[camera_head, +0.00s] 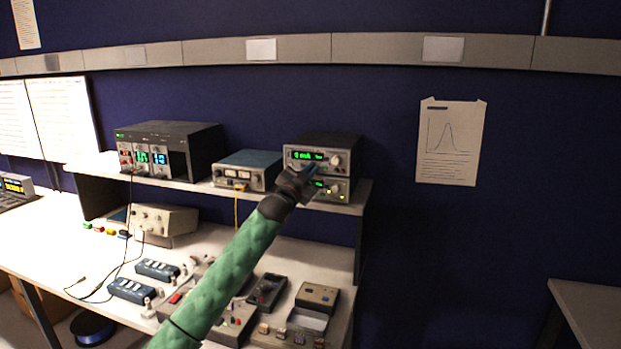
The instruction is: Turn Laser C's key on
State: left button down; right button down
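Two stacked instruments with green displays stand at the right end of the shelf. The upper one (346,148) shows its display and a round knob; the lower one (341,189) is partly hidden behind my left gripper. I cannot read a label that says which is Laser C, and no key can be made out clearly. My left gripper (309,172), on a green-sleeved arm, is in front of the left part of these two fronts. Its fingers are small and dark, so I cannot tell whether they are open or touching anything. My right gripper is not in view.
A blue-topped meter box (246,171) and a black rack unit (170,150) stand on the same shelf (200,186). The bench below holds a beige box (164,219), blue blocks (132,291), cables and several small devices. A dark wall with a paper (449,142) is at right.

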pick_arm(q)
jog(key=m+g+p, duration=0.1)
jog(key=m+p, duration=0.1)
jog(key=m, duration=0.2)
jog(key=m+g+p, duration=0.2)
jog(key=m+p, duration=0.1)
jog(key=m, duration=0.1)
jog(key=m+g+p, duration=0.2)
jog(key=m, duration=0.2)
jog(key=shift+h+p, duration=0.3)
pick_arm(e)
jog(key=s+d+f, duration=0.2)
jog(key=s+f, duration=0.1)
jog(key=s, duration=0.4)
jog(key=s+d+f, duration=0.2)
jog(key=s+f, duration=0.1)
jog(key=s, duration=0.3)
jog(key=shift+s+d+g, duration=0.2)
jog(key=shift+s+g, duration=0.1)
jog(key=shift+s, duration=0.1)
pick_arm(q)
jog(key=shift+f, duration=0.1)
jog(key=c, duration=1.6)
grip_release()
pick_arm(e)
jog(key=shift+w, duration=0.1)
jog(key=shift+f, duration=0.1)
